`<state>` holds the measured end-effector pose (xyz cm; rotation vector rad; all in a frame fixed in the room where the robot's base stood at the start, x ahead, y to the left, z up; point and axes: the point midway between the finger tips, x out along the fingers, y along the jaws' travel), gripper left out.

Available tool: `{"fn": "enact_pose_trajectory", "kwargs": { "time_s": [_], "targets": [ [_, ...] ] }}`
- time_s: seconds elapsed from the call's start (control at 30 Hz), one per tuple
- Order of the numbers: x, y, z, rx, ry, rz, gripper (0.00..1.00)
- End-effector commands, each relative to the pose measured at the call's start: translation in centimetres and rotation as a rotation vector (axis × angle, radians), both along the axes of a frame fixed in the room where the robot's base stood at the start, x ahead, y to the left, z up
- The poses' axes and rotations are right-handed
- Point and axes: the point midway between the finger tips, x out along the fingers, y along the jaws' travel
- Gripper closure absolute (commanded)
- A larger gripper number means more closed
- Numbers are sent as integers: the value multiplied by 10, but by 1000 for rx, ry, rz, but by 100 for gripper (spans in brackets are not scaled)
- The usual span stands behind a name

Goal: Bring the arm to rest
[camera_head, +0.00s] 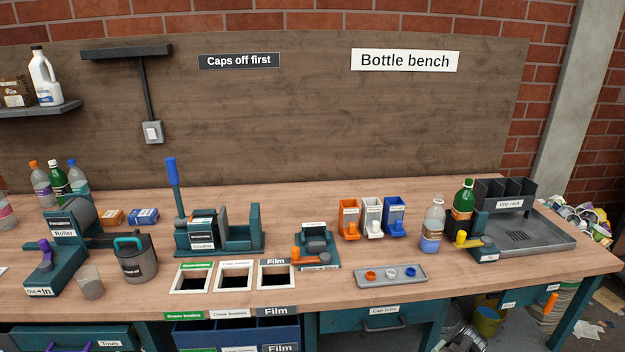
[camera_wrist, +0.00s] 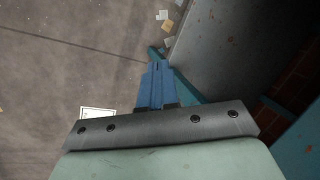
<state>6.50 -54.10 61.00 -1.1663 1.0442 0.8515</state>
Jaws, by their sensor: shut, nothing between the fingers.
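My gripper (camera_wrist: 157,65) shows in the wrist view with its blue fingers together and nothing between them. It hangs over a grey concrete floor (camera_wrist: 75,50), clear of the bench objects. A teal edge (camera_wrist: 185,85) runs close beside the fingertips on the right. My arm and gripper do not show in the head view.
The wooden bench (camera_head: 320,190) holds a roller device (camera_head: 62,235), a grey lidded container (camera_head: 137,260), a teal press (camera_head: 203,235), a cap tray (camera_head: 380,282), bottles (camera_head: 432,225) and a drip rack (camera_head: 545,235). Loose litter (camera_wrist: 162,15) lies on the floor.

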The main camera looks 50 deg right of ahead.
Motion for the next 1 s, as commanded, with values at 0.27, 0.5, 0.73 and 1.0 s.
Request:
{"fn": "enact_pose_trajectory", "kwargs": {
  "time_s": [0.27,0.5,0.73,1.0],
  "targets": [
    [65,62,-43,72,123,238,100],
    [110,114,-70,119,207,420,100],
    [144,165,-91,156,272,587,100],
    [175,227,-111,192,335,774,100]
  ]
}}
